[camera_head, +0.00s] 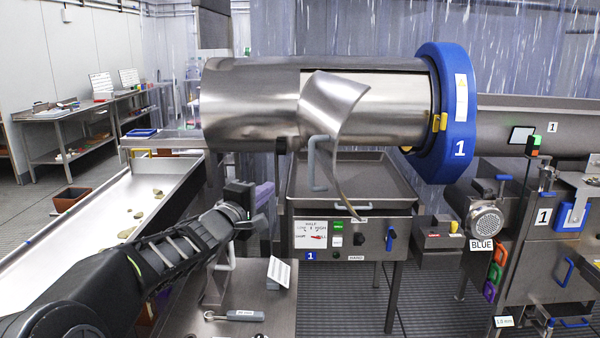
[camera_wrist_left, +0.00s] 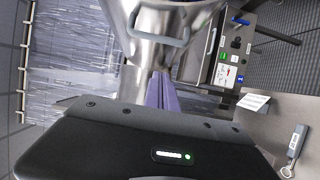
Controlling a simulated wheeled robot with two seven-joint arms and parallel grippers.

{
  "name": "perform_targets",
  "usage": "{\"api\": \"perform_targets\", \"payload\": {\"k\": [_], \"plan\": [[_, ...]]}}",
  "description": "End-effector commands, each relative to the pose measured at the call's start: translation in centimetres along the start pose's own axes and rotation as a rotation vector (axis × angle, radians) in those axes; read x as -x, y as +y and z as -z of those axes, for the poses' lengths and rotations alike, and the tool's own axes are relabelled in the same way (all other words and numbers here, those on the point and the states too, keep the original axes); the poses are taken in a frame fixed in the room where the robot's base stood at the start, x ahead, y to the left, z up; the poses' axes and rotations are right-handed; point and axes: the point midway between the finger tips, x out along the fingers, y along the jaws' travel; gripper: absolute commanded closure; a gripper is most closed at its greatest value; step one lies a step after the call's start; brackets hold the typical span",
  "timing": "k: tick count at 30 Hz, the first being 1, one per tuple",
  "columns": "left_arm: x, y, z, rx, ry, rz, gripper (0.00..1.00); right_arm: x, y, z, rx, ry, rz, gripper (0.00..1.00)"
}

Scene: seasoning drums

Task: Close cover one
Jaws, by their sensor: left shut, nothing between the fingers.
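Cover one is a curved, shiny metal sheet (camera_head: 333,105) on drum one (camera_head: 250,100), the steel cylinder with a blue end ring marked 1. It stands away from the drum wall and its lower part hangs down in front, leaving an opening on its right. A grey U-shaped handle (camera_head: 318,163) sits on the cover; a grey handle (camera_wrist_left: 160,30) also shows at the top of the left wrist view. My left gripper (camera_head: 252,197) is shut and empty, below and left of the handle and apart from it. My right gripper is out of view.
A metal conveyor tray (camera_head: 130,205) with small pieces lies left. A control box (camera_head: 350,237) with a shallow tray stands below the drum. A motor unit (camera_head: 486,220) stands right. A tool (camera_head: 235,315) and a tilted card (camera_head: 279,271) are on the low front table.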

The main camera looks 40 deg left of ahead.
Motion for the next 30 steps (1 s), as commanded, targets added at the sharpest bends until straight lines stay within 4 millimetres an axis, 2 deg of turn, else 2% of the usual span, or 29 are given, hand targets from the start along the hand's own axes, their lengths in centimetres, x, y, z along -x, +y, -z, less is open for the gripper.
{"api": "perform_targets", "payload": {"k": [11, 17, 23, 30], "plan": [[0.0, 0.1, 0.0, 0.018, -0.001, -0.001, 1.00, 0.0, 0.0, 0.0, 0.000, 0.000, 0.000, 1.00], [-1.1, 0.1, 0.0, 0.017, -0.001, 0.000, 1.00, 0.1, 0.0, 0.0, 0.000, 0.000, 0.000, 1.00], [-4.0, 0.1, 0.0, 0.017, -0.002, 0.002, 1.00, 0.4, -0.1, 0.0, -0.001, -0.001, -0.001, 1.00], [-8.9, 0.1, 0.0, 0.017, -0.002, 0.001, 1.00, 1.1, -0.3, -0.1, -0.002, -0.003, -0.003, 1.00]]}}
